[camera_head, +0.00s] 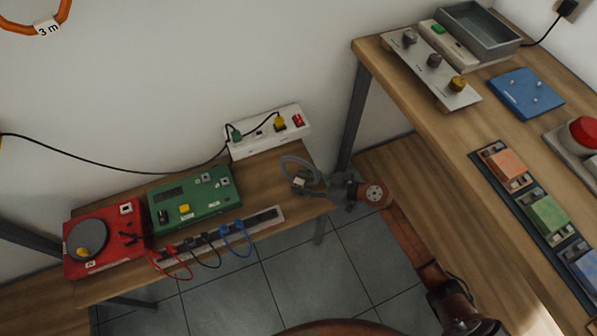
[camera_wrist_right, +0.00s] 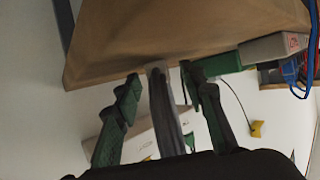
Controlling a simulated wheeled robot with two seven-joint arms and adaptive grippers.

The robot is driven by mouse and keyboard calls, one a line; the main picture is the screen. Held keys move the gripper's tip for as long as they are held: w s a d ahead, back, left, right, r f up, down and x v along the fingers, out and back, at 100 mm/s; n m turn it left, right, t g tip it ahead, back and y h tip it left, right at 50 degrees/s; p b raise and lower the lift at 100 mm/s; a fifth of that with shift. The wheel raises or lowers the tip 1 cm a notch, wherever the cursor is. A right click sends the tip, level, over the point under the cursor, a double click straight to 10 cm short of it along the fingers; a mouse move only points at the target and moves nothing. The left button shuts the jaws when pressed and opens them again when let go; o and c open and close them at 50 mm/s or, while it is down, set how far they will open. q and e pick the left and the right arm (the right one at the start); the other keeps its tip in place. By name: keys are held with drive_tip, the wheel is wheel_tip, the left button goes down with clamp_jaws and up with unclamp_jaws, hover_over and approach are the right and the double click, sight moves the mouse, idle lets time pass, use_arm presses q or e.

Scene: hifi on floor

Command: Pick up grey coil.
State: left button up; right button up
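The grey coil (camera_head: 299,170) is a loop of grey cable at the right end of the low wooden bench (camera_head: 322,205). My right gripper (camera_head: 325,187) is at the coil's right side, near the bench's end. In the right wrist view its two green-padded fingers (camera_wrist_right: 160,82) are apart, with a grey strand of the coil (camera_wrist_right: 166,110) between them. Gaps show between the strand and the fingers, so the gripper looks open around it. My left gripper is not in view.
A taller workbench (camera_head: 438,120) with panels stands at right.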

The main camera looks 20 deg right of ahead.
clamp_jaws()
idle(0.4)
drive_tip(key=shift+r, duration=0.1)
drive_tip(key=shift+r, duration=0.35)
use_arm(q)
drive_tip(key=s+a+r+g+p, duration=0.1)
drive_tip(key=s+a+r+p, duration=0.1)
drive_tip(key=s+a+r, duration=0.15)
use_arm(e)
wheel_tip(320, 180, up, 2)
drive_tip(key=shift+r, duration=0.2)
wheel_tip(320, 180, up, 7)
drive_tip(key=p, duration=0.4)
drive_tip(key=shift+f+p, duration=0.2)
drive_tip(key=shift+p, duration=0.1)
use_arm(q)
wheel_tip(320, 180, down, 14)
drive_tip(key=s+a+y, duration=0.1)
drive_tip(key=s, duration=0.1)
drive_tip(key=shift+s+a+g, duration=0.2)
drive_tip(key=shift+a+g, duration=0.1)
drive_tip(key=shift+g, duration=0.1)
use_arm(e)
drive_tip(key=shift+r, duration=0.15)
